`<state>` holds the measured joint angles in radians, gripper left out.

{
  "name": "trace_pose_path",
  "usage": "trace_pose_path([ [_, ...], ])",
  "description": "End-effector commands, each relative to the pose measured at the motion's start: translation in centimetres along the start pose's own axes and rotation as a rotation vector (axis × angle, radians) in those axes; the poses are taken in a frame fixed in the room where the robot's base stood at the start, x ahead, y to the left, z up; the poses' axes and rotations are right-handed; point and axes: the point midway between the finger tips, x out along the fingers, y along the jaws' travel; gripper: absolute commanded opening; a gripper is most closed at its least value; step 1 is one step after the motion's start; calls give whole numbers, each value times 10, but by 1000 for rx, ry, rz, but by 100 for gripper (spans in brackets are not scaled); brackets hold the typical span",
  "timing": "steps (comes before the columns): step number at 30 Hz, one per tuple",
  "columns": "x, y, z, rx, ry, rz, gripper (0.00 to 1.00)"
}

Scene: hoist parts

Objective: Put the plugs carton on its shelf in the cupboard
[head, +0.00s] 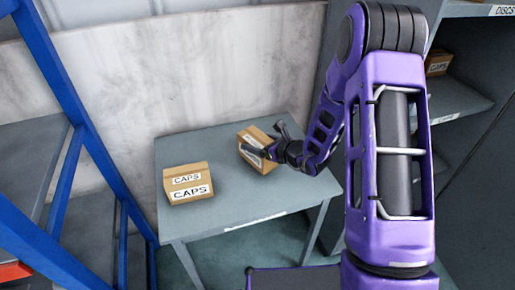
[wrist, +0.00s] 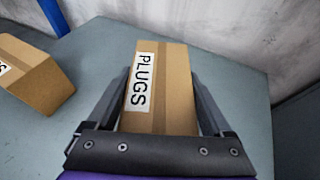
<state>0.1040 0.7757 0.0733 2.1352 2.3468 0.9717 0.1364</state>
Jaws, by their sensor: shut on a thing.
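The plugs carton (wrist: 168,85) is a brown box with a white PLUGS label, in the middle of the wrist view. My gripper (wrist: 160,95) is shut on it, one finger along each side. In the head view the plugs carton (head: 252,138) is at the right part of the grey table, partly hidden by my gripper (head: 268,148). I cannot tell whether it touches the table top. The cupboard (head: 455,80) stands at the right, with open shelves and partly hidden by my arm. One shelf edge bears a label too small to read.
A caps carton (head: 188,184) stands on the left of the table (head: 225,205); it also shows in the wrist view (wrist: 40,80). Another caps carton (head: 438,62) is on a cupboard shelf. A blue-framed rack (head: 75,130) stands at the left. A wall is behind the table.

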Motion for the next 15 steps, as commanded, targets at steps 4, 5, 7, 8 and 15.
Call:
trace_pose_path([
  [4, 8, 0, -19, 0, -1, 1, 0],
  [5, 9, 0, -20, 0, -2, 1, 0],
  [7, 8, 0, -19, -1, -3, 0, 0],
  [8, 8, 0, -18, -1, -3, 0, 0],
  [15, 10, 0, -23, -1, -2, 1, 0],
])
